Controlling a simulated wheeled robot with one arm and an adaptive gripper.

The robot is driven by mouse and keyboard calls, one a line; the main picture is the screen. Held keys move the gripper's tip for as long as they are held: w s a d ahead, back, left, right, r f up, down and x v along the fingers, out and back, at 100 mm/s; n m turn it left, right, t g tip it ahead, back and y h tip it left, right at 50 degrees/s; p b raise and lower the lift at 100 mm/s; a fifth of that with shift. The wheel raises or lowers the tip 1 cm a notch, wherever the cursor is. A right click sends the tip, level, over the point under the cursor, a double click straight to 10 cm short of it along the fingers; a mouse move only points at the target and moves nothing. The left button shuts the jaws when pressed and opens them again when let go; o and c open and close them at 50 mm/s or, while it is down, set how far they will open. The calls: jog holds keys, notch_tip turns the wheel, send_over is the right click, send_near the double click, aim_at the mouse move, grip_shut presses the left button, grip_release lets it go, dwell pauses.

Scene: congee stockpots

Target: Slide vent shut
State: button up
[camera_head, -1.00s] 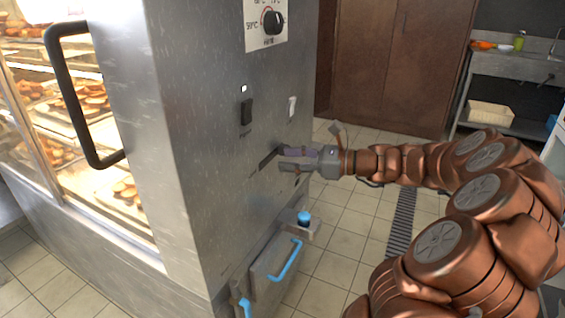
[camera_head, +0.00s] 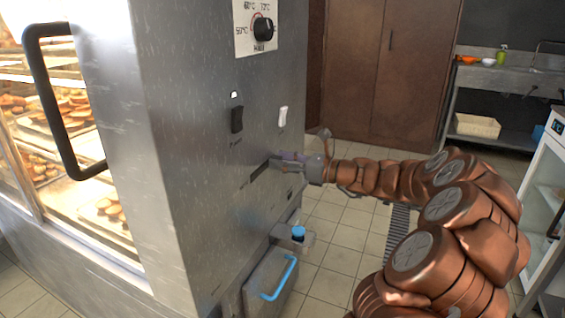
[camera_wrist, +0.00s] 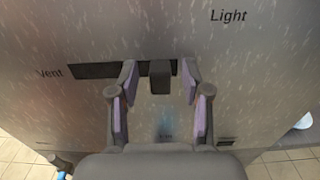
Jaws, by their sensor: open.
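The vent control is a dark horizontal slot in the steel cabinet's side panel, with a dark knob (camera_wrist: 160,77) at the slot's right end in the wrist view. The vent slot (camera_wrist: 95,71) shows empty and dark to the left of the knob, beside the word "Vent". My gripper (camera_wrist: 160,88) is open, with one purple-padded finger on each side of the knob. Gaps show between the knob and both fingers. In the head view my gripper (camera_head: 280,161) is at the slot's right end and hides the knob; part of the slot (camera_head: 258,172) shows.
A dial (camera_head: 263,29), a black switch (camera_head: 236,119) and a white light switch (camera_head: 283,116) are above the slot. Below are a blue-topped knob (camera_head: 298,233) and a drawer with a blue handle (camera_head: 281,279). Tiled floor (camera_head: 341,240) is clear right of the cabinet.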

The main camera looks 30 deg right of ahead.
grip_shut()
dwell(0.5)
